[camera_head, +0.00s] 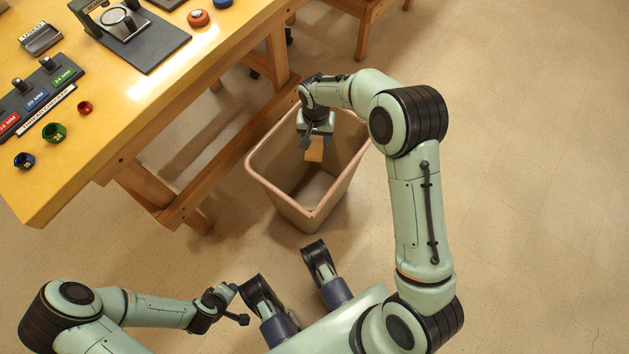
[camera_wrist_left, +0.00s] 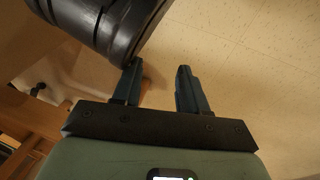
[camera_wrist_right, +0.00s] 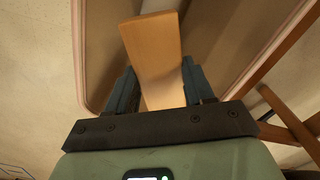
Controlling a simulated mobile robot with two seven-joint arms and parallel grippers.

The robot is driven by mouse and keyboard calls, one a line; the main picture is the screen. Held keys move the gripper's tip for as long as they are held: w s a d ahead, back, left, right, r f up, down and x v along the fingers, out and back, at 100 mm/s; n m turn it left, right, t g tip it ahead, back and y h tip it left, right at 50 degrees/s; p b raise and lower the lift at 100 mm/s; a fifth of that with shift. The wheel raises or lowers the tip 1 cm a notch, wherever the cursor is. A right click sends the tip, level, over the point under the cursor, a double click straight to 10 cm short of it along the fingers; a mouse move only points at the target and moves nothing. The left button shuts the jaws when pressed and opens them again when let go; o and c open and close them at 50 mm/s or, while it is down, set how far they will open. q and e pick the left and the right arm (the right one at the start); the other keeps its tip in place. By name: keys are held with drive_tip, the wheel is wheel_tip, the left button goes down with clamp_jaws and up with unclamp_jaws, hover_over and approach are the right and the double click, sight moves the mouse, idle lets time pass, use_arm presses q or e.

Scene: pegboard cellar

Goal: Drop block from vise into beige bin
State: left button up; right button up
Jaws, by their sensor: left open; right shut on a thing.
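The beige bin (camera_head: 300,208) stands on the floor beside the workbench. Its wall and rim also show in the right wrist view (camera_wrist_right: 88,100). My right gripper (camera_head: 317,142) is over the bin's opening, shut on an orange-brown wooden block (camera_head: 315,154). In the right wrist view the block (camera_wrist_right: 153,52) sits between the two fingers and extends away from them. My left gripper (camera_head: 237,303) is open and empty, low near my base. Its two fingers show apart in the left wrist view (camera_wrist_left: 155,88). I cannot make out a vise in these views.
The yellow workbench (camera_head: 90,180) stands to the left of the bin. It bears a dark stand (camera_head: 150,50), a labelled rack (camera_head: 45,95) and several small coloured parts. Wooden legs and a stool are near the bin. The floor (camera_head: 540,180) at right is clear.

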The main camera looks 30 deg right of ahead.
wheel_tip(320, 180, down, 3)
drive_tip(key=shift+r+b, duration=0.15)
drive_tip(key=shift+b, duration=0.55)
use_arm(q)
drive_tip(key=s+f+g, duration=0.1)
drive_tip(key=s+f, duration=0.3)
drive_tip(key=shift+s+a+g+b, duration=0.3)
drive_tip(key=shift+a+g+b, duration=0.05)
drive_tip(key=shift+g, duration=0.05)
use_arm(e)
drive_tip(key=shift+f, duration=0.55)
drive_tip(key=o, duration=1.1)
use_arm(q)
drive_tip(key=shift+r, duration=0.1)
drive_tip(key=w+d+r+t+p, duration=0.1)
drive_tip(key=w+r+t+p, duration=0.1)
drive_tip(key=w+r+p, duration=0.2)
drive_tip(key=w+r, duration=0.2)
drive_tip(key=w, duration=0.1)
drive_tip(key=shift+r+t, duration=0.2)
drive_tip(key=shift+t, duration=0.2)
use_arm(e)
wheel_tip(320, 180, up, 13)
drive_tip(key=shift+r, duration=0.2)
use_arm(q)
drive_tip(key=shift+d, duration=0.15)
